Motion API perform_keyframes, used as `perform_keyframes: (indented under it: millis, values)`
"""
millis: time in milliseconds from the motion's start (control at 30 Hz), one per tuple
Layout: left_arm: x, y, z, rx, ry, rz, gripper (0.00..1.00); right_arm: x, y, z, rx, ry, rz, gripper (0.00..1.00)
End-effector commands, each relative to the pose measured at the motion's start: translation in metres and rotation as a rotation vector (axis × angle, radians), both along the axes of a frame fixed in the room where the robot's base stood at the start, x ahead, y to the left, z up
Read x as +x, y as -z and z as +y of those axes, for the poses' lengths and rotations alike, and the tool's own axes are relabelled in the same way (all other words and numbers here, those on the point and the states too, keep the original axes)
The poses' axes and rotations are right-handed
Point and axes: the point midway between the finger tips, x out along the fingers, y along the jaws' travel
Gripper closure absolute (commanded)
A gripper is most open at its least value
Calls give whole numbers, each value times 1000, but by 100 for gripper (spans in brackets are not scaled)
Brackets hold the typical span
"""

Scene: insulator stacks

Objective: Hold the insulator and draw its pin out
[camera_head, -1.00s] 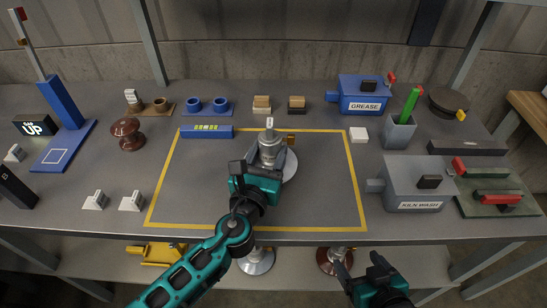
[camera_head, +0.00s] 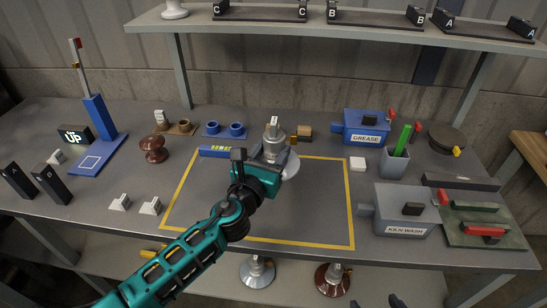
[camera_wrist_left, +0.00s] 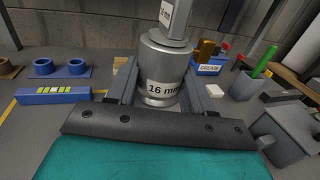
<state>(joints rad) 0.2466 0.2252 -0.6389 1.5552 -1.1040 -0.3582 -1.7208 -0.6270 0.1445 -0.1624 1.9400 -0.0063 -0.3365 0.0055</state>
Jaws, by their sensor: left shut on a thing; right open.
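The insulator has a grey metal cap (camera_head: 273,143) and a white disc skirt (camera_head: 291,165), and it stands upright inside the yellow-outlined area. My left gripper (camera_head: 268,157) is shut around the cap. In the left wrist view the cap (camera_wrist_left: 162,68), labelled "16 mm", is between the fingers, with a labelled grey piece rising from its top. A brass-coloured piece (camera_wrist_left: 205,50) shows just right of the cap; I cannot tell whether it is the pin. My right gripper (camera_head: 376,302) is open at the bottom edge, only its fingertips showing, apart from the insulator.
The blue GREASE box (camera_head: 367,126), green-handled holder (camera_head: 394,164) and grey KILN WASH box (camera_head: 403,211) stand to the right. A blue level (camera_head: 215,151) lies at the outline's back left. More insulators (camera_head: 257,270) sit on the lower shelf. The outlined area's front right is clear.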

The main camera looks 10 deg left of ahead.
Motion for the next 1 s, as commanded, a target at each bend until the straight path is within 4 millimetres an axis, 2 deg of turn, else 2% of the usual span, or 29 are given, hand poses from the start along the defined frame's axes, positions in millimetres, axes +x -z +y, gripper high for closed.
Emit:
perform_keyframes:
  millis: [33, 467, 1000]
  values:
    - [2, -5, 0, -1, 1, -9, 85, 0, 0, 0, 0, 0, 0, 21]
    - [2, -4, 0, -2, 1, -9, 85, 0, 1, 1, 2, 0, -1, 21]
    - [1, 20, -1, -1, 1, -8, 85, 2, 21, 1, 3, 0, -4, 21]
